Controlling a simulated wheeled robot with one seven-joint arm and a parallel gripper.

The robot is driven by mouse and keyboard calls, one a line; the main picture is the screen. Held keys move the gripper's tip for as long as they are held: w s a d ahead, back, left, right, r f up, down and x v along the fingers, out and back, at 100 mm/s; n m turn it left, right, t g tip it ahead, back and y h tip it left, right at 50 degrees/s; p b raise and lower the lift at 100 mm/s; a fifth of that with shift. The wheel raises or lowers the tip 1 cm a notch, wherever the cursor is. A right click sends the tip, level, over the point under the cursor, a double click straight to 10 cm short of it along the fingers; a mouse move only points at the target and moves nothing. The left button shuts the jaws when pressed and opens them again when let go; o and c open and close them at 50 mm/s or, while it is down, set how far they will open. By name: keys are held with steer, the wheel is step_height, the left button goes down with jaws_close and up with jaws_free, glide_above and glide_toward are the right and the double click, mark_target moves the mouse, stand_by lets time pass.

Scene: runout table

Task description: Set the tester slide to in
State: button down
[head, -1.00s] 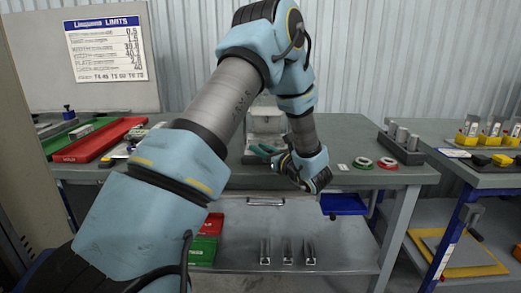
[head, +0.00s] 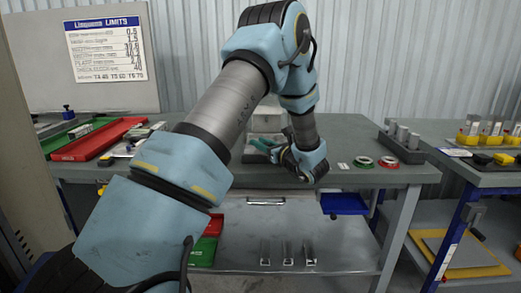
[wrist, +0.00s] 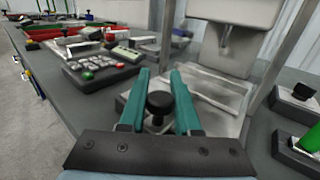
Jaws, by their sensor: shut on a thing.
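In the wrist view, the tester (wrist: 232,45) is a grey machine with upright posts and a pale metal bed. The slide (wrist: 216,112) is the pale plate low in it, with a black knob (wrist: 159,103) at its near end. The teal fingers of my gripper (wrist: 158,85) stand on either side of the knob and are shut on it. In the head view, my gripper (head: 264,145) is in front of the tester (head: 267,121), which my arm partly hides. How far the slide sits in is hard to tell.
A keypad box (wrist: 103,70) stands left of the tester in the wrist view. A block with a green cylinder (wrist: 310,140) is close on the right. In the head view, red and green tape rings (head: 376,162) lie to the right and a red tray (head: 92,140) to the left.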

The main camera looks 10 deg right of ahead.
steer(key=c, duration=0.6)
jaws_free()
steer(key=b+v, duration=0.2)
steer(key=v, duration=0.8)
steer(key=shift+s+d+b, duration=0.2)
steer(key=shift+s+b, duration=0.15)
steer(key=shift+b, duration=0.05)
